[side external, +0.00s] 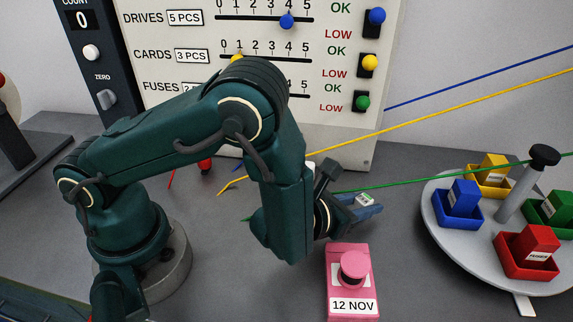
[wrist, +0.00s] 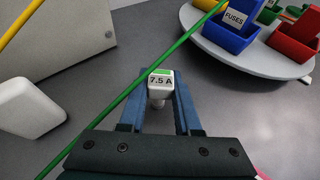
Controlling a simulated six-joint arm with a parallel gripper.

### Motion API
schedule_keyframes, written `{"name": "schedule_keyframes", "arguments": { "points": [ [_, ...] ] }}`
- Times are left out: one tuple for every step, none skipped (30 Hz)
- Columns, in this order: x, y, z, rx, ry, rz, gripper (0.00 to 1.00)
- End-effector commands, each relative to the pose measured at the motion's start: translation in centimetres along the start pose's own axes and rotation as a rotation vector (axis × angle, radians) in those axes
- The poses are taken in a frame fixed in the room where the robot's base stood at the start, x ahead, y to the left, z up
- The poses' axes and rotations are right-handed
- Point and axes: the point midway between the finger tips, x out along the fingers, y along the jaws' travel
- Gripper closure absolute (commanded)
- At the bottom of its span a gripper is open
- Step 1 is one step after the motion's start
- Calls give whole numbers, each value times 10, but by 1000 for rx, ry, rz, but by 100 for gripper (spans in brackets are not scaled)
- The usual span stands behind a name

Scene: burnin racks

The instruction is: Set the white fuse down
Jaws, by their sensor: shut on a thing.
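The white fuse (side external: 365,199) is a small piece with a green stripe. In the wrist view the white fuse (wrist: 160,82) reads "7.5 A" and points its narrow end toward me. My gripper (side external: 368,208) is shut on it with its blue fingers, and the fingers also show in the wrist view (wrist: 163,100). The fuse is held over the grey table, behind the pink stamp and left of the round tray. How far it is above the table I cannot tell.
The round grey tray (side external: 431,203) carries yellow, blue, green and red bins; a blue bin (wrist: 232,36) reads "FUSES". The pink stamp (side external: 351,281) stands close in front. Blue, yellow and green cords cross the area; the green cord (wrist: 120,103) passes near the fuse. A control panel (side external: 300,125) stands behind.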

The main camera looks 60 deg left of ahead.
Motion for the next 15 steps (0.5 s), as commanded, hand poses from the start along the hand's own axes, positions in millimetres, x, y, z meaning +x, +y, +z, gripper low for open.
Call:
{"name": "schedule_keyframes", "arguments": {
  "points": [
    [0, 0, 0, 0, -1, -1, 100],
    [0, 0, 0, -1, -1, 0, 100],
    [0, 0, 0, -1, -1, 0, 100],
    [0, 0, 0, -1, -1, 0, 100],
    [0, 0, 0, -1, -1, 0, 100],
    [0, 0, 0, 0, -1, 0, 100],
    [0, 0, 0, 0, -1, 0, 100],
    [0, 0, -1, 0, -1, 0, 100],
    [1, 0, -2, 0, -1, 0, 100],
    [1, 0, -3, 1, -1, 1, 100],
    [1, 0, -2, 0, -1, 0, 61],
    [1, 0, -2, 0, -1, 0, 45],
    [1, 0, -2, 0, -1, 0, 38],
    [1, 0, -2, 0, -1, 0, 38],
    [1, 0, -2, 0, -1, 0, 38]
  ]
}}
